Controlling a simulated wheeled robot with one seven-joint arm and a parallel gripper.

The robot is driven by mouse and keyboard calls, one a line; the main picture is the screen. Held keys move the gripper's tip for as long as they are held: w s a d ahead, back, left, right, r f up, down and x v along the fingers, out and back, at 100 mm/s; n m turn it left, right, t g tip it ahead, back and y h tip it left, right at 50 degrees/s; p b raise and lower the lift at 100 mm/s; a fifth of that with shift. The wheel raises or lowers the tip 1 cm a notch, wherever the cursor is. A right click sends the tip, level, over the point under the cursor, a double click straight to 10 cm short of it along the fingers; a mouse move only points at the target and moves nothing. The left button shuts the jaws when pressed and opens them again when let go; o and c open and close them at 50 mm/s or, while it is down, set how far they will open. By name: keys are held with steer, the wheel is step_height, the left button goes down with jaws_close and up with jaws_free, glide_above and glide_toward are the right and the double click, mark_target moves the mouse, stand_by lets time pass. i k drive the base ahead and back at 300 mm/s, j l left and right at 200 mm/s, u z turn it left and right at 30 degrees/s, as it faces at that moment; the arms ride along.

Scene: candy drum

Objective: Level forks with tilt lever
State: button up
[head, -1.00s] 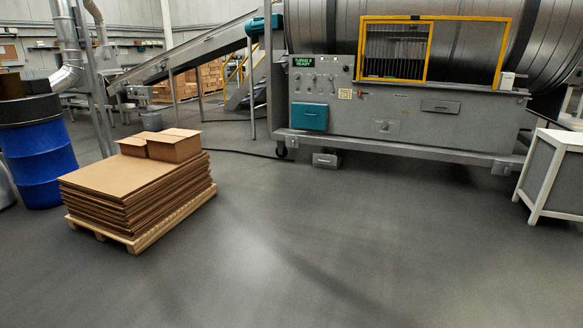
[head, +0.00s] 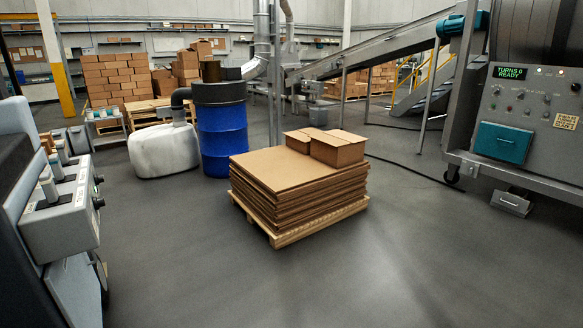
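A grey machine with a control console (head: 68,215) stands at the left edge of the head view, cut off by the frame. Short, pale lever-like parts (head: 48,187) stick up from the console's top, and dark knobs (head: 98,203) sit on its right side. I cannot tell which part is the tilt lever, and their labels are too small to read. No forks can be made out. My gripper is not in view.
A pallet (head: 276,237) with stacked cardboard sheets and boxes stands mid-floor. Behind it are a blue barrel (head: 222,138) and a white sack-like bundle (head: 165,150). A drum machine's control panel (head: 520,110) is at right. The foreground floor (head: 270,290) is clear.

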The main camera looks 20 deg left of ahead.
mark_target(46, 183)
steer(key=i+l+u, duration=0.1)
steer(key=u, duration=0.3)
steer(key=i+l+u, duration=0.2)
steer(key=u, duration=0.2)
steer(key=i+l+u, duration=0.4)
steer(key=l+u, duration=0.15)
steer(key=u, duration=0.25)
steer(key=i+l+u, duration=0.1)
steer(key=l+u, duration=0.2)
steer(key=u, duration=0.15)
steer(key=i+l+u, duration=0.3)
steer(key=l, duration=0.25)
steer(key=i+l, duration=0.35)
steer(key=l, duration=0.2)
steer(key=u, duration=0.05)
